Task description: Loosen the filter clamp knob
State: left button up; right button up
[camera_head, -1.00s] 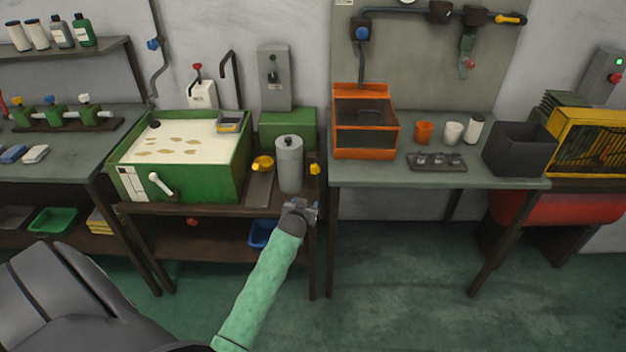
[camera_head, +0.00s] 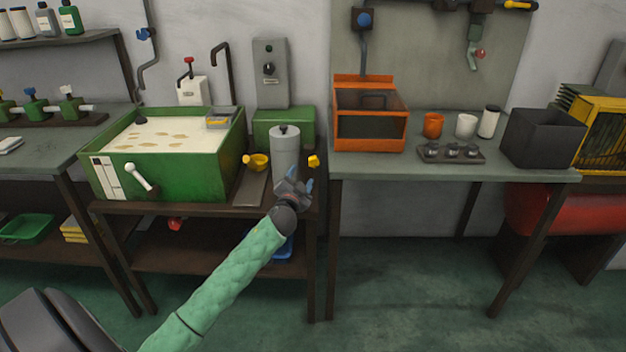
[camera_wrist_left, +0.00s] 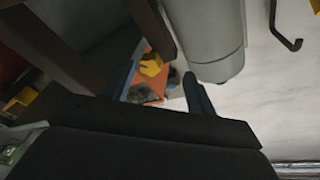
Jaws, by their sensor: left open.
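A grey filter canister (camera_head: 286,150) with a small black knob on its lid stands on the dark bench. A yellow knob (camera_head: 313,161) sits just right of it; I cannot tell for sure which of the two is the clamp knob. My left gripper (camera_head: 294,182) is open, in front of the canister's lower right side and below the yellow knob. In the left wrist view, the yellow knob (camera_wrist_left: 151,65) shows between the two blue-grey fingers, farther out and not touched. The canister (camera_wrist_left: 213,30) fills the top there, beside one finger. My right gripper is not in view.
An orange-framed box (camera_head: 369,140) stands on the grey table at right. A gap separates bench and table.

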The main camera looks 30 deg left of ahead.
aim_at(311, 165)
pick_arm(q)
jog(key=w+m+t+b, duration=0.1)
jog(key=m+b, duration=0.1)
jog(key=m+t+h+b, duration=0.1)
jog(key=b, duration=0.2)
jog(key=shift+w+d+f+m+h, duration=0.1)
jog(key=shift+w+d+m+h, duration=0.2)
jog(key=shift+w+d+m, duration=0.1)
jog(key=shift+x, duration=3.4)
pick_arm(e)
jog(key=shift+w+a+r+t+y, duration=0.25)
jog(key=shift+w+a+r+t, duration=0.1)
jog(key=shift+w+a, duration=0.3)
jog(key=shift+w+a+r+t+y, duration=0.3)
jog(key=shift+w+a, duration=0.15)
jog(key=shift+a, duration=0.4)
